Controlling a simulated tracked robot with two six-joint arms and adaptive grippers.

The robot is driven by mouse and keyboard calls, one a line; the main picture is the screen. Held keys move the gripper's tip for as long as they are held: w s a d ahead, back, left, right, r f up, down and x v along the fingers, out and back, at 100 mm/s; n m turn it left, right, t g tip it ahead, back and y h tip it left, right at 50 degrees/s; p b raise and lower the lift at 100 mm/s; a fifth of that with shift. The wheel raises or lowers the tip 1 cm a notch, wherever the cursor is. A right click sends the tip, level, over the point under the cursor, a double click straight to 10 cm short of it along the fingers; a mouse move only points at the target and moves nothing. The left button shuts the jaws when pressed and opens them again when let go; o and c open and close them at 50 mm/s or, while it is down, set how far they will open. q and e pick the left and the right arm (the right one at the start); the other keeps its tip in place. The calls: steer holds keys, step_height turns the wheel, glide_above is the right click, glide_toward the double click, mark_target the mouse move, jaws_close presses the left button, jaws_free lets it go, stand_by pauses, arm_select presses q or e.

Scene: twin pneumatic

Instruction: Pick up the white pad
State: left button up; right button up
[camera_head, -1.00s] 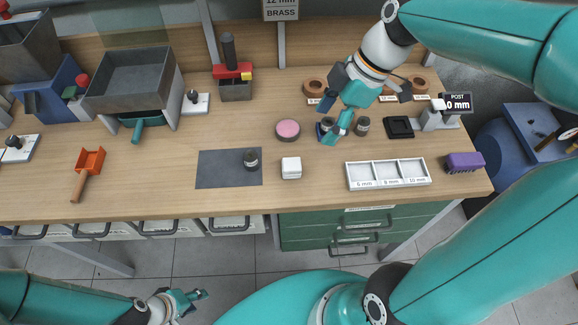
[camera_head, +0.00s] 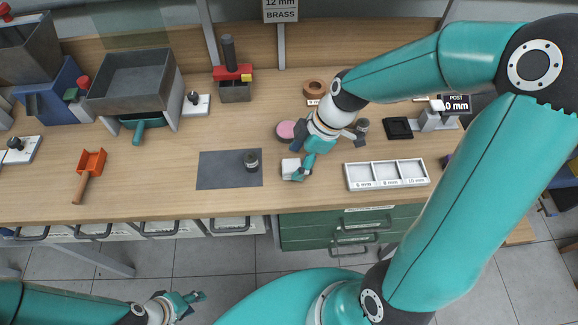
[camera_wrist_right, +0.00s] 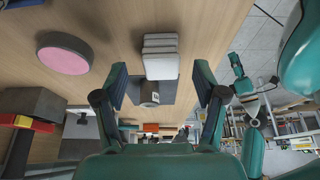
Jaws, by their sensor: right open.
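The white pad (camera_head: 288,167) is a small block lying on the wooden bench, just right of the dark grey mat. It also shows in the right wrist view (camera_wrist_right: 160,57), layered like a stack, between and beyond the fingertips. My right gripper (camera_head: 302,169) is open beside the pad's right side, and one finger hides part of that side in the head view. In the wrist view its two fingers (camera_wrist_right: 161,84) stand apart with nothing held. My left gripper (camera_head: 190,299) is low in front of the bench, away from the pad; its opening is unclear.
A dark cylinder (camera_head: 251,160) stands on the grey mat (camera_head: 215,170) left of the pad. A pink-topped round pot (camera_head: 286,130) is close behind the right gripper. A white three-part tray (camera_head: 387,185) lies to the right. Bare bench lies in front of the pad.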

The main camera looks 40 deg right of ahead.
mark_target(294, 164)
steer(key=shift+x, duration=1.55)
steer(key=shift+c, duration=0.4)
steer(key=c, duration=1.1)
steer(key=shift+c, duration=0.2)
steer(key=shift+r, duration=0.1)
step_height(294, 164, up, 20)
